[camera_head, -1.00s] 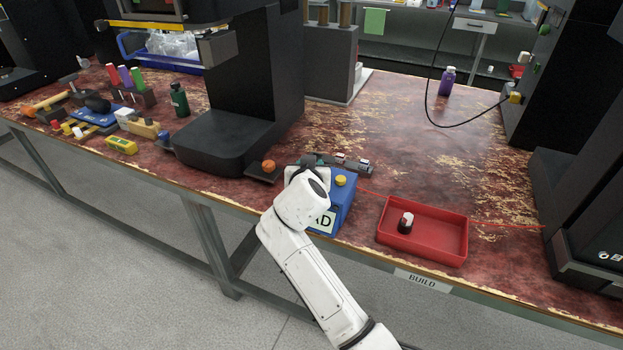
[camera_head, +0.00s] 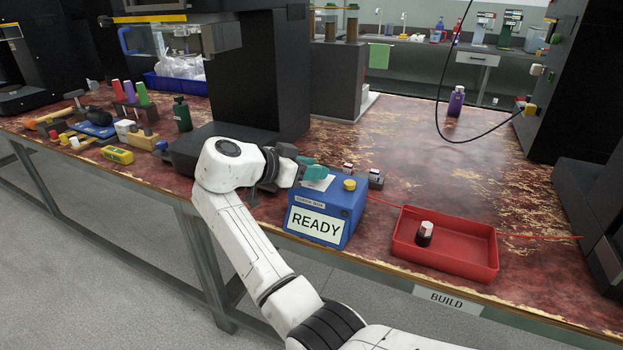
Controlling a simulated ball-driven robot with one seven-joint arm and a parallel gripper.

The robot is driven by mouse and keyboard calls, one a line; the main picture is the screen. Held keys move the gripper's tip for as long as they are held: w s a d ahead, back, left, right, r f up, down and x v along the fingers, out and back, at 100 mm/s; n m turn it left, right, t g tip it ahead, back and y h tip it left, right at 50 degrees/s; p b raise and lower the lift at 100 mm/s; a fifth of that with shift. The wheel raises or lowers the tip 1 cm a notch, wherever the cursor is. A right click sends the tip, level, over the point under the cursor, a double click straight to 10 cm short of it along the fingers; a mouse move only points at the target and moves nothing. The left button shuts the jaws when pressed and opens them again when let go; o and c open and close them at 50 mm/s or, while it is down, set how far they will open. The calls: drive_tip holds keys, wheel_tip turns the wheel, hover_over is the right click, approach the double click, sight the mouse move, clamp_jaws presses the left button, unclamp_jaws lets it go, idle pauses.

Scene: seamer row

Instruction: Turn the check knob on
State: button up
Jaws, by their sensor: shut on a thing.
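A blue check box (camera_head: 325,217) with a white READY sign stands near the bench's front edge. A round yellow knob (camera_head: 349,184) sits on the right of its top; whether this is the check knob, I cannot tell. My gripper (camera_head: 314,172), with teal fingers, is over the left part of the box top, left of the yellow knob and apart from it. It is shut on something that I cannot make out. A pale flat patch (camera_head: 318,183) lies just below the fingers; whether it is held or part of the box is unclear.
A red tray (camera_head: 445,258) holding a small dark, white-topped piece (camera_head: 425,233) is right of the box. Small grey fixtures (camera_head: 375,179) stand behind the box. A black machine (camera_head: 262,85) rises behind my arm. The bench's back right is mostly clear.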

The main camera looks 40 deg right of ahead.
drive_tip(key=shift+w+m+g+b, duration=0.1)
drive_tip(key=shift+m+g+b, duration=0.35)
drive_tip(key=shift+m+g, duration=0.3)
drive_tip(key=shift+f, duration=0.1)
drive_tip(key=o, duration=1)
drive_tip(key=p+v, duration=0.1)
drive_tip(key=v, duration=0.9)
drive_tip(key=shift+w+a+r, duration=0.15)
drive_tip(key=shift+a+r, duration=0.1)
drive_tip(key=shift+r, duration=0.05)
